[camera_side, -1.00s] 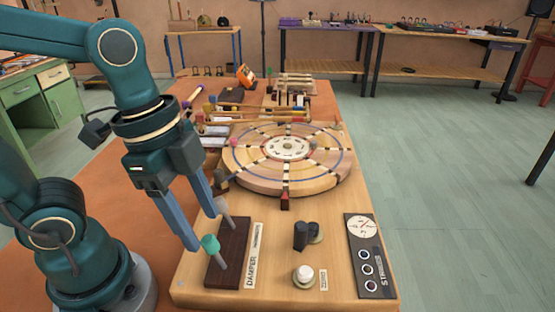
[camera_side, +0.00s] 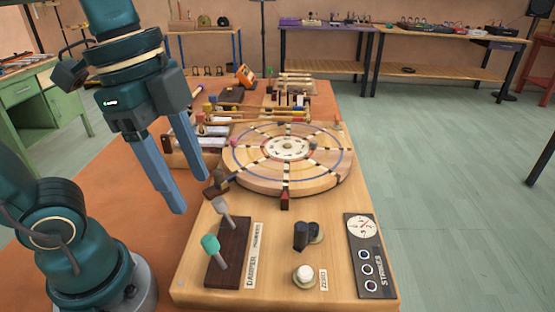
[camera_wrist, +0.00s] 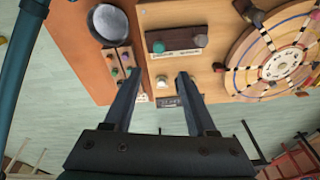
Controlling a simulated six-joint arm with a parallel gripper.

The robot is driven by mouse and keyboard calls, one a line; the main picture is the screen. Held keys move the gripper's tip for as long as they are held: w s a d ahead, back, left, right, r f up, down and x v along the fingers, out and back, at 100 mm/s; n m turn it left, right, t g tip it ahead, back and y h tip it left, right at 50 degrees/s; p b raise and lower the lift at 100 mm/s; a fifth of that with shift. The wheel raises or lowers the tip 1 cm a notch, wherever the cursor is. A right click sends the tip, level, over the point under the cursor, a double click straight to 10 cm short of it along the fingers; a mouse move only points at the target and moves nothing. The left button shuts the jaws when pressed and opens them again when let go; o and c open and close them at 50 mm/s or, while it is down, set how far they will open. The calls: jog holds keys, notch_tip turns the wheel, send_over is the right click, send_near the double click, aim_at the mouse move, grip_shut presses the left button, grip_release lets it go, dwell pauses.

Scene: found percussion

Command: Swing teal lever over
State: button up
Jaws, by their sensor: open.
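The teal lever (camera_side: 211,246) rises from a dark wooden damper block (camera_side: 233,245) at the front left of the wooden board, its knob leaning to the upper left in the side view. A grey-tipped lever (camera_side: 221,207) stands behind it on the same block and leans a similar way. The teal knob (camera_wrist: 158,47) and the grey knob (camera_wrist: 200,40) also show in the wrist view. My gripper (camera_side: 194,196) is open and empty, above and to the left of the block, apart from both levers. Its two fingers (camera_wrist: 158,76) show in the wrist view.
A round segmented wooden wheel (camera_side: 270,184) lies behind the block. A dark knob (camera_side: 301,236), a white button (camera_side: 303,275) and a strikes panel (camera_side: 369,257) are to the right. Mallets and bars lie behind. The orange tabletop (camera_side: 120,190) left of the board is mostly clear.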

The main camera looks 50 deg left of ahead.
jog(key=w+a+t+y, duration=0.5)
jog(key=w+a+t, duration=0.6)
jog(key=w+a, duration=0.9)
jog(key=m+g+h, duration=0.6)
jog(key=h, duration=1.2)
send_over(203, 237)
jog(key=w+a, duration=0.5)
jog(key=w, duration=0.1)
jog(key=f, duration=0.3)
jog(key=shift+s+d+f, duration=0.15)
jog(key=shift+s+d, duration=0.1)
jog(key=s+r+g+h, duration=0.3)
jog(key=s, duration=0.3)
jog(key=f, duration=1.1)
jog(key=shift+s+d, duration=0.1)
jog(key=shift+d, duration=0.15)
jog(key=shift+d+f, duration=0.1)
jog(key=shift+d, duration=0.35)
jog(key=shift+x, duration=2.15)
